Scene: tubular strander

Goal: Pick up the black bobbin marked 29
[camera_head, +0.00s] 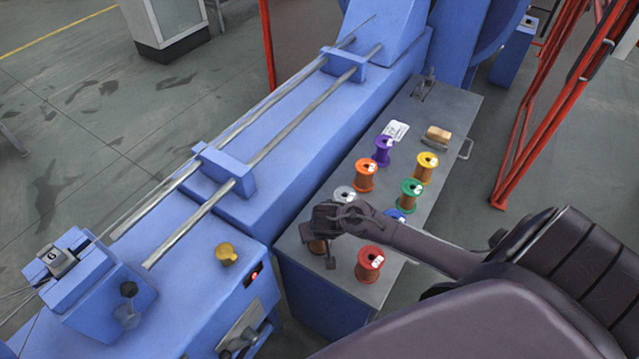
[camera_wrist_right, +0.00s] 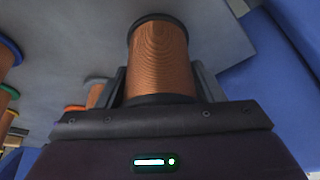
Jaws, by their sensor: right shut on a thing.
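A bobbin with black flanges and copper-coloured wire (camera_wrist_right: 158,60) stands between the fingers of my right gripper (camera_wrist_right: 160,92) in the right wrist view. The gripper is shut on it. No number shows on the bobbin there. In the head view my right gripper (camera_head: 322,248) is at the near left corner of the grey worktable (camera_head: 440,110). It covers most of the bobbin (camera_head: 317,246); only a little copper shows. I cannot tell whether the bobbin touches the tabletop. My left gripper is not in view.
Close by stand a red bobbin (camera_head: 369,264), a grey one (camera_head: 344,194) and a partly hidden blue one (camera_head: 396,214). Green (camera_head: 411,191), orange (camera_head: 365,175), yellow (camera_head: 426,166) and purple (camera_head: 382,151) bobbins stand farther back. The blue machine (camera_head: 300,150) borders the table's left side.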

